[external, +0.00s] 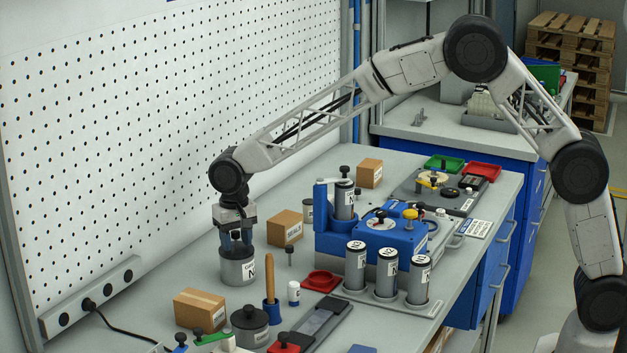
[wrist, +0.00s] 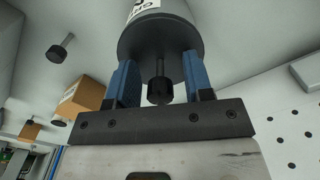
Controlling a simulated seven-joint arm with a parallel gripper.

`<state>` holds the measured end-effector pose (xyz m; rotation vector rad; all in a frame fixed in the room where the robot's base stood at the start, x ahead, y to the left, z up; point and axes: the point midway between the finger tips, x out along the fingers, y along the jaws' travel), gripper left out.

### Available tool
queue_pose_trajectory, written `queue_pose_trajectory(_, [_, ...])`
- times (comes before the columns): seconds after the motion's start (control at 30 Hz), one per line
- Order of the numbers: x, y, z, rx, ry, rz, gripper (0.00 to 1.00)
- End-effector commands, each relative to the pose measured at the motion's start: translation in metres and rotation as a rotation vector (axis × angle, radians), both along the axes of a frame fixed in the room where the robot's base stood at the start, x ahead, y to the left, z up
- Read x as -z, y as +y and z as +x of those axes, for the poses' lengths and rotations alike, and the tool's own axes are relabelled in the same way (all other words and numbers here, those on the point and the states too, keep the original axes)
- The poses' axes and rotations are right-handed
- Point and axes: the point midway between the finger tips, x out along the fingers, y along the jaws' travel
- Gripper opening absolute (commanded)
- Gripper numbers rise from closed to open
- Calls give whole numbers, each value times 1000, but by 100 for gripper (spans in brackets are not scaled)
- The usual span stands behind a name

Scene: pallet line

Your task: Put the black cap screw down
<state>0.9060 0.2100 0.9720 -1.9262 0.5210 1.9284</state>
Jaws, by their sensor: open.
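A black cap screw (wrist: 160,92) stands head toward me between the fingers of my gripper (wrist: 160,88) in the wrist view. There is a gap on each side of it. Its shank runs to the dark top of a grey labelled canister (wrist: 160,35); I cannot tell whether it rests on or in that top. In the external view my gripper (external: 238,240) is open and points down over the same canister (external: 238,268), and its fingers hide the screw. A similar dark-headed piece (external: 289,255) stands alone on the bench and shows in the wrist view (wrist: 61,48).
Cardboard boxes (external: 285,228) (external: 200,309) stand near the canister. A wooden-handled tool (external: 269,280) stands upright in front. A blue fixture (external: 385,240) and several labelled cylinders (external: 387,272) are to the right. The pegboard wall (external: 150,130) rises behind.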

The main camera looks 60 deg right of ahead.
Motion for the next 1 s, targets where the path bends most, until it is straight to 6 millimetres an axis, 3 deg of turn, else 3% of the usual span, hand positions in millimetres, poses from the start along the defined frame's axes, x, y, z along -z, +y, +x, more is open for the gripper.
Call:
queue_pose_trajectory(0.27, [-21, 0, 0, 0, -2, 0, 47])
queue_pose_trajectory(0.7, [-89, 0, 1, 0, -3, 1, 47])
queue_pose_trajectory(1.0, [-117, 0, 0, 0, 0, 0, 47])
